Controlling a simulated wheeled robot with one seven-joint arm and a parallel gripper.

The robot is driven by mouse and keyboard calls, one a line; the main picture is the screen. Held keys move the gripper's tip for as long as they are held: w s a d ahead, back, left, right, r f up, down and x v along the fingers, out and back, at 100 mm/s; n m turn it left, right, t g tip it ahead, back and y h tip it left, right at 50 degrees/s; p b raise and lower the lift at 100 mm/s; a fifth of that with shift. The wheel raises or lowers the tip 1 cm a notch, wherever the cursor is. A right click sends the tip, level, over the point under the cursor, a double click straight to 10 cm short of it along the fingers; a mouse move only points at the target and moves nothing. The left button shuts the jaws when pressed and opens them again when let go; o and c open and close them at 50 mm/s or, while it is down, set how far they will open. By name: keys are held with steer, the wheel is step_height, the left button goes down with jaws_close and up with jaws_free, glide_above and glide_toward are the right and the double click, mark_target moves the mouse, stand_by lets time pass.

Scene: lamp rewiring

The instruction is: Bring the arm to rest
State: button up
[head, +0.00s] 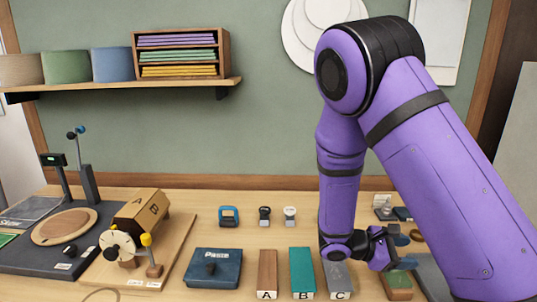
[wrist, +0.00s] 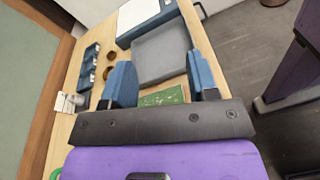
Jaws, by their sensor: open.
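My arm is purple and reaches down over the right side of the bench in the head view. My gripper (head: 393,247) is at its lower end, above the bench and right of the grey block marked C (head: 337,280). In the wrist view my gripper (wrist: 158,64) has its two blue fingers wide apart with nothing held between them. A grey pad (wrist: 162,50) and a green board (wrist: 163,96) lie on the bench beyond the fingers. My arm hides part of the bench's right side in the head view.
Blocks marked A (head: 267,272) and B (head: 301,270) stand beside a blue box (head: 213,268). A lamp-like fixture (head: 135,225) and a dark turntable base (head: 62,228) are at left. A blue compartment tray (wrist: 88,65) lies near the fingers. A shelf (head: 120,88) hangs on the wall.

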steer(key=s+a+r+m+t+y, duration=0.2)
steer(key=s+r+m+t+y, duration=0.1)
steer(key=s+r+m+y, duration=0.3)
steer(key=s+a+r+m+t+y, duration=0.1)
steer(key=s+r+m+t+y, duration=0.2)
steer(key=s+r+m+y, duration=0.4)
steer(key=s+r+y, duration=0.1)
steer(key=s+r, duration=0.2)
steer(key=r, duration=0.3)
steer(key=s+r+y, duration=0.1)
steer(key=s+r, duration=0.3)
steer(key=r, duration=0.2)
steer(key=shift+a+r+m+t+y, duration=0.25)
steer(key=shift+a+m+t+y, duration=0.05)
steer(key=shift+a+y, duration=0.1)
